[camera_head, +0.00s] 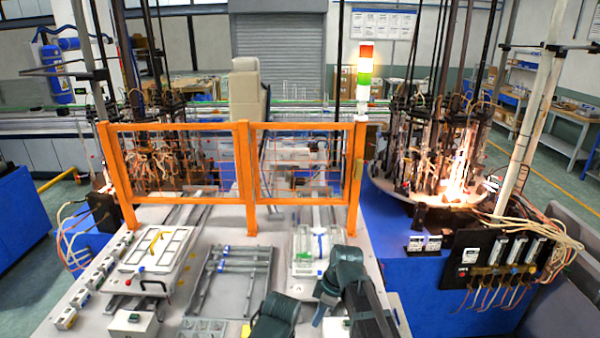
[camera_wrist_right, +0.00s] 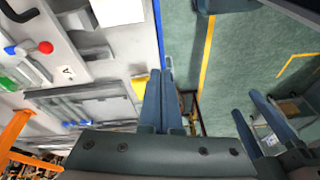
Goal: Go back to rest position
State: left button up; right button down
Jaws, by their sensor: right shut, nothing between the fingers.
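My right arm shows in the head view, bent over the front of the table, with the dark green body of my right gripper (camera_head: 276,318) at the bottom edge. Its fingers are not clear there. In the right wrist view the fingers of my right gripper (camera_wrist_right: 164,90) are together, empty, above the table's edge and the green floor. Another pair of blue-grey fingers, which looks like my left gripper (camera_wrist_right: 254,118), stands at the right of that view with a gap between them. The left gripper is not seen in the head view.
An orange fence (camera_head: 244,175) crosses behind the work table. A white tray (camera_head: 158,248), a grey metal rack (camera_head: 232,280) and a white fixture (camera_head: 306,250) stand on the table. A burner machine (camera_head: 440,150) glows at the right. Open floor (camera_wrist_right: 250,60) lies beyond the table edge.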

jog(key=s+d+f+m+h+b, duration=0.1)
jog(key=s+f+m+h+b, duration=0.3)
jog(key=s+f+m+b, duration=0.7)
jog(key=s+f+b, duration=0.4)
jog(key=f, duration=0.2)
jog(key=shift+m+h, duration=0.3)
jog(key=shift+d, duration=0.2)
